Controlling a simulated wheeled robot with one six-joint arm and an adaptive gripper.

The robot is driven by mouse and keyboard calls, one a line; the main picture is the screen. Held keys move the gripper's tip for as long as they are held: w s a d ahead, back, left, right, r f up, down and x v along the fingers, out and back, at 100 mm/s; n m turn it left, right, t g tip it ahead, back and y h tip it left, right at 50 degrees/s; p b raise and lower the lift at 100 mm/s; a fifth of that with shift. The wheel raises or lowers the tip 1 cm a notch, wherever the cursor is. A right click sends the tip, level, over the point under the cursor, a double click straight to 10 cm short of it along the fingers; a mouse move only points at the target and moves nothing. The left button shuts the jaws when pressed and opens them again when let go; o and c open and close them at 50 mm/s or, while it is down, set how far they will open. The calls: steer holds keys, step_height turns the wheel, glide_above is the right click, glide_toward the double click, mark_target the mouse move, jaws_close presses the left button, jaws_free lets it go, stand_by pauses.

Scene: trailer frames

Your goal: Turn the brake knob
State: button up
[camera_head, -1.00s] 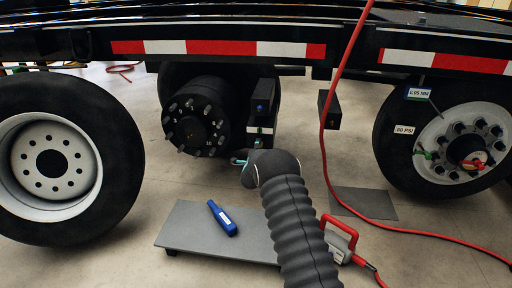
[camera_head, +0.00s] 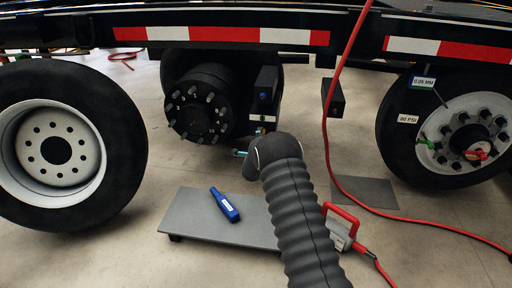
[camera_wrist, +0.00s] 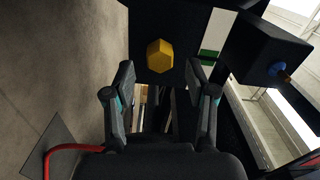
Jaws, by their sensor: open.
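A yellow hexagonal knob (camera_wrist: 160,56) sits on a dark panel ahead of my gripper in the wrist view. My gripper (camera_wrist: 160,76) is open, with one finger to each side below the knob and nothing held between them. The knob appears just beyond the fingertips, and I cannot tell whether they touch it. In the head view my gripper (camera_head: 240,153) is mostly hidden by my own arm, low beside the dark boxes under the trailer. The yellow knob cannot be seen there.
A dark box with a blue knob (camera_wrist: 277,68) is at right; it also shows in the head view (camera_head: 263,96). A studded hub (camera_head: 200,103) stands left of my gripper. A grey platform (camera_head: 185,222) holds a blue tool (camera_head: 224,204). A red hose (camera_head: 328,135) hangs at right.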

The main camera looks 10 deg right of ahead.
steer(key=v, duration=0.9)
steer(key=shift+a, duration=0.15)
steer(key=shift+s+r, duration=0.1)
